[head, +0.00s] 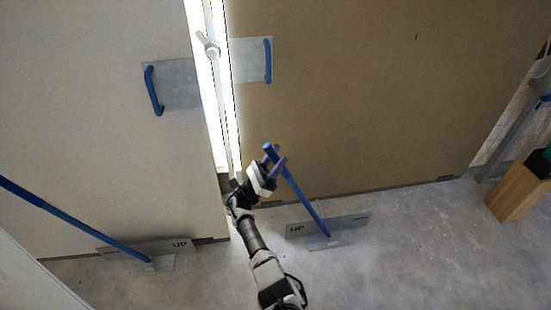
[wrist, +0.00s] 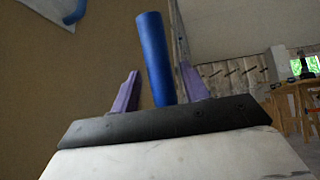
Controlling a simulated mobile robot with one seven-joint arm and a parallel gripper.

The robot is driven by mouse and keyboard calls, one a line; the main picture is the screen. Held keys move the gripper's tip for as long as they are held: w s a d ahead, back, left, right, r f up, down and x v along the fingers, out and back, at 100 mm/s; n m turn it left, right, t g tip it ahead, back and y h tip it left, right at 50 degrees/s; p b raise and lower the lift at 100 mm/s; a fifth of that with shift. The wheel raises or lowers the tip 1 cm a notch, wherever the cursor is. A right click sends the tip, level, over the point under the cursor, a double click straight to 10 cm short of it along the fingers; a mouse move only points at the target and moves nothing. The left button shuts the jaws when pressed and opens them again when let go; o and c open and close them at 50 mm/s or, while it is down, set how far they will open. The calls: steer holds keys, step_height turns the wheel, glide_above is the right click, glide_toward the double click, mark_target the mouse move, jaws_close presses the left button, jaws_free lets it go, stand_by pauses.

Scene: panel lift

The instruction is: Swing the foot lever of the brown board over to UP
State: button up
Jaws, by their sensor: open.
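The brown board (head: 360,90) stands upright on the right in the head view. Its foot lever (head: 304,202) is a blue bar rising from a low grey plate (head: 350,222) and leaning up to the left. UP is printed at the plate's left end; the small marking at its right end is unreadable. My gripper (head: 275,158) is open at the lever's upper end. In the wrist view the lever (wrist: 154,50) stands between my two purple fingers (wrist: 159,78), with gaps visible beside it. I cannot tell whether a finger touches it.
A pale board (head: 90,110) with its own blue lever (head: 75,221) stands to the left. A bright gap (head: 230,130) separates the boards. Blue handles (head: 153,91) (head: 268,62) sit higher up. A wooden block (head: 517,193) stands far right. The floor in front is clear.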

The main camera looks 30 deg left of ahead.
steer(key=b+v, duration=0.1)
steer(key=v, duration=0.6)
steer(key=shift+a, duration=0.15)
steer(key=shift+s+f, duration=0.1)
steer(key=shift+f, duration=0.05)
